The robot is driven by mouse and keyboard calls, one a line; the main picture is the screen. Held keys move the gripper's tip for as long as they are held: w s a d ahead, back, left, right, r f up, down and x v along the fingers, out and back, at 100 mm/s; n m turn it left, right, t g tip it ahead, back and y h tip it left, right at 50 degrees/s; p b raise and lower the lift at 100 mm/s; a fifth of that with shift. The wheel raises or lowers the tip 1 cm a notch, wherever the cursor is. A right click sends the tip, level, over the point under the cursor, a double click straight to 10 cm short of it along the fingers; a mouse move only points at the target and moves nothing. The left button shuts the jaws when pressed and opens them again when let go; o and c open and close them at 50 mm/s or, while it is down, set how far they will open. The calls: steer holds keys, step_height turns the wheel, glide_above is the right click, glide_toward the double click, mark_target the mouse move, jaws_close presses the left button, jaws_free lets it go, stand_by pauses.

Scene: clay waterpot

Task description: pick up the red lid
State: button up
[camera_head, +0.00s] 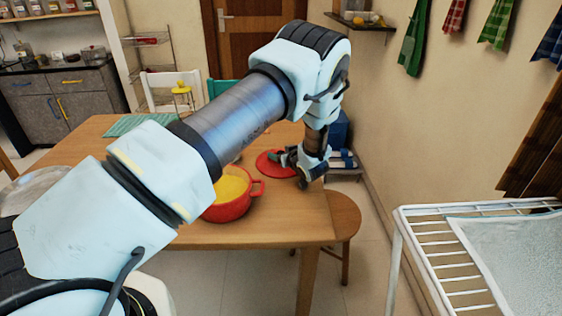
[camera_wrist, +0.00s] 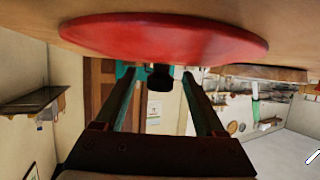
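The red lid (camera_head: 268,168) lies flat on the wooden table, near its right side. My gripper (camera_head: 280,157) is low over the lid and hides part of it in the head view. In the wrist view, which is upside down, the lid (camera_wrist: 165,38) spans the top with its dark knob (camera_wrist: 160,79) pointing away from the table. My gripper (camera_wrist: 161,73) is open there, with one finger on each side of the knob and a visible gap on both sides. The red pot (camera_head: 238,206) with yellow contents stands uncovered, nearer and to the left.
The wooden table (camera_head: 285,223) has free room in front of the lid. A round stool (camera_head: 343,215) stands at its right edge. A white drying rack (camera_head: 440,262) is at the right. A green placemat (camera_head: 140,123) lies at the far left of the table.

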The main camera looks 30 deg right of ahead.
jaws_close()
stand_by(0.4)
steer(key=shift+r, duration=0.1)
